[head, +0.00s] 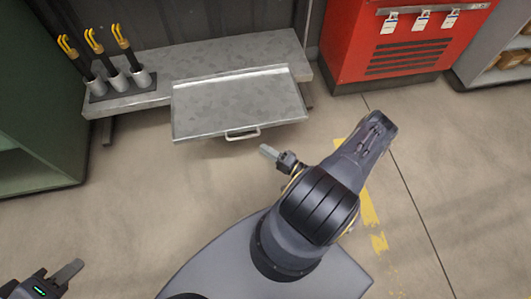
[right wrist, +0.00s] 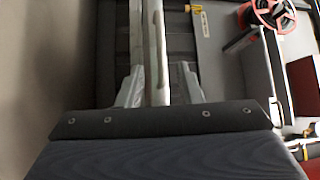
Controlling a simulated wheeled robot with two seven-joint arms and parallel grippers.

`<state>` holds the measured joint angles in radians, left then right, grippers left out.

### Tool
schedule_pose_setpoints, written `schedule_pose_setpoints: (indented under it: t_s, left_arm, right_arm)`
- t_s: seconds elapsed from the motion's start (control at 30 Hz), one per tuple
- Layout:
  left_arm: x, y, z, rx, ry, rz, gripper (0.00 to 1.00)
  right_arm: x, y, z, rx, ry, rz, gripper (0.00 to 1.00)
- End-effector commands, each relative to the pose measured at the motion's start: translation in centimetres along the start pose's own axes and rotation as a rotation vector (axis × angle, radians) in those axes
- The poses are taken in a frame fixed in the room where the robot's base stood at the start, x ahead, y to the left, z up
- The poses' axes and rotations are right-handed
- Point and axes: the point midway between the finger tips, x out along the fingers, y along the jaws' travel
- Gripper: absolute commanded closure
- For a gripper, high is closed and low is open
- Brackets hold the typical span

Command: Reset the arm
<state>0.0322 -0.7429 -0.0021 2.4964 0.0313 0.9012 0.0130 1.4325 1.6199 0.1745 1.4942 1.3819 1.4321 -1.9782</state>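My right arm reaches up from the bottom middle of the head view, bent, with its dark links over the floor. My right gripper (head: 270,153) shows only in part past the arm, with a grey finger pointing left toward the bench. In the right wrist view its two pale fingers (right wrist: 160,88) stand apart. A pale upright pipe (right wrist: 157,40) shows between them; I cannot tell how far behind it is. My left gripper (head: 64,274) is at the bottom left corner over bare floor. One finger shows clearly, and the rest is cut off or hidden.
A grey metal bench (head: 220,58) stands at the back, with a handled metal panel (head: 240,103) at its front. Yellow-topped tools stand in holders (head: 118,82). A red cabinet (head: 400,50) stands at the right and a green cabinet (head: 40,110) at the left. Floor between is clear.

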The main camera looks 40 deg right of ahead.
Motion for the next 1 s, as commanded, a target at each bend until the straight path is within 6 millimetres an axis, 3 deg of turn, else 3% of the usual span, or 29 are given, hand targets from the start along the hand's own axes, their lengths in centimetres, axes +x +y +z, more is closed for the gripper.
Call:
schedule_pose_setpoints:
  t_s: [0.4, 0.53, 0.67, 0.73, 0.9, 1.0]
  left_arm:
    - [0.0, 0.0, 0.0, 0.000, 0.000, 0.000, 0.64]
    - [0.0, 0.0, 0.0, 0.000, 0.000, 0.000, 0.64]
    - [-0.1, 0.0, 0.0, 0.000, 0.000, 0.000, 0.64]
    - [0.0, 0.0, 0.0, 0.000, 0.000, 0.000, 0.64]
    - [0.0, 0.0, 0.0, 0.000, 0.000, 0.000, 0.64]
    - [0.0, 0.0, 0.0, 0.000, 0.000, 0.000, 0.64]
  right_arm:
    - [0.0, -0.1, 0.0, 0.000, -0.002, 0.000, 0.67]
    - [1.0, -1.6, -0.4, 0.004, -0.073, -0.009, 0.67]
    - [3.6, -6.1, -0.9, 0.022, -0.287, -0.013, 0.67]
    - [5.3, -9.5, -0.6, 0.035, -0.441, 0.003, 0.67]
    - [7.9, -17.7, 1.3, 0.025, -0.788, 0.117, 0.67]
    - [8.5, -22.3, 2.9, -0.010, -0.950, 0.219, 0.67]
